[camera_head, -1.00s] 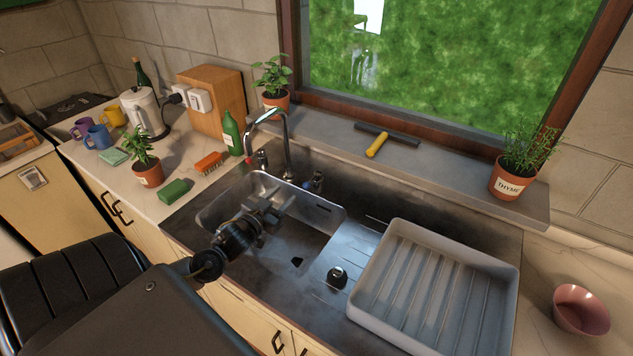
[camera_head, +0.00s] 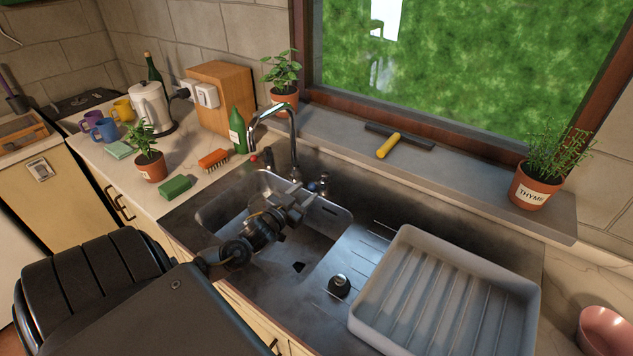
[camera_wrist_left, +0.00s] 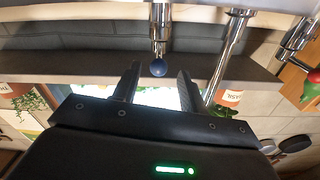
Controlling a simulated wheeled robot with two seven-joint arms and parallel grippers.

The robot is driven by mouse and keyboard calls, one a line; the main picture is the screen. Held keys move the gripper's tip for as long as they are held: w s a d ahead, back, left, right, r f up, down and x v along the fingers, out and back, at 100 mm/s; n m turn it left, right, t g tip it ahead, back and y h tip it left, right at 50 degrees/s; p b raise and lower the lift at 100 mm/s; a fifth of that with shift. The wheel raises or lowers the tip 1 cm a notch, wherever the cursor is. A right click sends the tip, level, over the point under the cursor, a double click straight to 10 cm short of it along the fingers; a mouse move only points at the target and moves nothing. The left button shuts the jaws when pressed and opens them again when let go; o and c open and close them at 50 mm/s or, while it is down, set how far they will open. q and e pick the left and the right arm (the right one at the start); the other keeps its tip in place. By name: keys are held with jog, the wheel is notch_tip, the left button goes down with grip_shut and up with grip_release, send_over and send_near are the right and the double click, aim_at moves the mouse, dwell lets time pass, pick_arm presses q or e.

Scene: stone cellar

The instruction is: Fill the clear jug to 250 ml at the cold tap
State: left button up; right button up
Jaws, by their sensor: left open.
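My left gripper (camera_head: 297,193) reaches over the sink (camera_head: 318,255) close to the blue-marked cold tap knob (camera_head: 313,187). In the left wrist view the blue knob (camera_wrist_left: 158,68) shows between the two parted fingers (camera_wrist_left: 157,84), with nothing gripped; I cannot tell whether they touch it. The chrome spout (camera_head: 275,110) arches over the basin's back left. A red knob (camera_head: 253,158) is left of the spout's base and shows at the right in the left wrist view (camera_wrist_left: 312,78). My right gripper is not in view.
A pale drying tray (camera_head: 450,245) covers the drainboard, with a dark plug (camera_head: 340,286) beside it. A green bottle (camera_head: 237,132), orange brush (camera_head: 213,159) and green sponge (camera_head: 174,187) stand left of the sink. A yellow-handled squeegee (camera_head: 388,146) lies on the sill.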

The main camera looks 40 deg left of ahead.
aim_at(316, 182)
pick_arm(q)
jog(key=w, duration=0.4)
jog(key=w+p, duration=0.1)
jog(key=w, duration=0.1)
jog(key=shift+w+a, duration=0.15)
jog(key=shift+a, duration=0.1)
grip_shut()
